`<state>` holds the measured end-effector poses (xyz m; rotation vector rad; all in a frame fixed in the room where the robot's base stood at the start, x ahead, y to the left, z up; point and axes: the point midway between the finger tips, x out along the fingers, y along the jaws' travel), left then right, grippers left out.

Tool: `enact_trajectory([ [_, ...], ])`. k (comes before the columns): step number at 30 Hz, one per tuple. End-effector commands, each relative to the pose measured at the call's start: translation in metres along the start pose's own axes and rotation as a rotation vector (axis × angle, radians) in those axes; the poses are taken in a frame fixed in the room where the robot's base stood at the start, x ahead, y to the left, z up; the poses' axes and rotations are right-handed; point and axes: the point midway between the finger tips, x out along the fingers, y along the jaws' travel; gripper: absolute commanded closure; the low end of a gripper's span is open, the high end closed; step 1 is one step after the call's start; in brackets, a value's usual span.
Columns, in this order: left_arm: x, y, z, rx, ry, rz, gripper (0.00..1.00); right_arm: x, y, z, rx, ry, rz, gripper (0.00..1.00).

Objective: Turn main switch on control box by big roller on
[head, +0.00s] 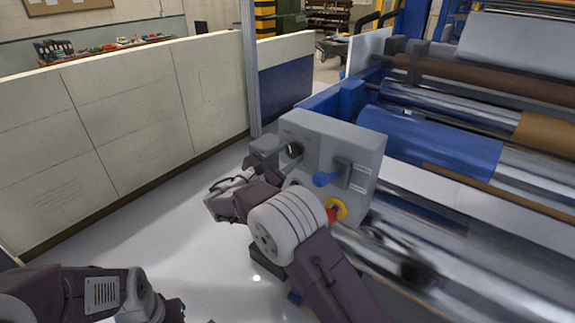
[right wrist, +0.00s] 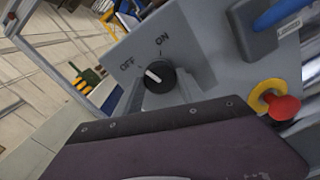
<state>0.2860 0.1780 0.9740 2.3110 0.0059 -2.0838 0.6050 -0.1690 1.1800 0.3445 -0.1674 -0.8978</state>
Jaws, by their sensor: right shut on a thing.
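The control box (head: 335,150) is a grey box beside the big blue roller. Its main switch, a black round knob (right wrist: 160,78), shows in the right wrist view between the labels OFF and ON. The knob's white mark points towards OFF. In the head view the switch (head: 294,150) is partly covered by my right gripper (head: 281,153). The right gripper also shows in the right wrist view (right wrist: 165,84), its grey fingers on either side of the knob and shut on it. My left arm shows at the lower left of the head view; its fingers are not visible.
A blue lever (head: 327,178) and a red button on a yellow ring (head: 336,211) sit on the same panel, close to my right arm. The blue roller (head: 430,140) lies behind the box. A cream partition (head: 130,120) stands at the left, with clear floor before it.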

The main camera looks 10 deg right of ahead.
Motion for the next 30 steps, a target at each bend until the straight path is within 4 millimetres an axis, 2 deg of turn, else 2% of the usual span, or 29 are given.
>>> enact_trajectory([
  [1,0.017,0.000,0.002,0.000,0.000,0.000,0.64,0.000,-0.003,-0.007,0.048,-0.003,0.001,0.94],
  [15,0.086,-0.002,0.009,0.000,0.000,0.000,0.64,0.000,-0.003,-0.006,0.493,-0.002,0.002,0.94],
  [21,0.110,-0.002,0.011,0.000,0.000,0.000,0.64,0.000,-0.002,-0.005,0.661,-0.002,0.002,0.94],
  [30,0.132,-0.003,0.014,0.000,0.000,0.000,0.64,0.000,-0.002,-0.003,0.840,-0.001,0.001,0.94],
])
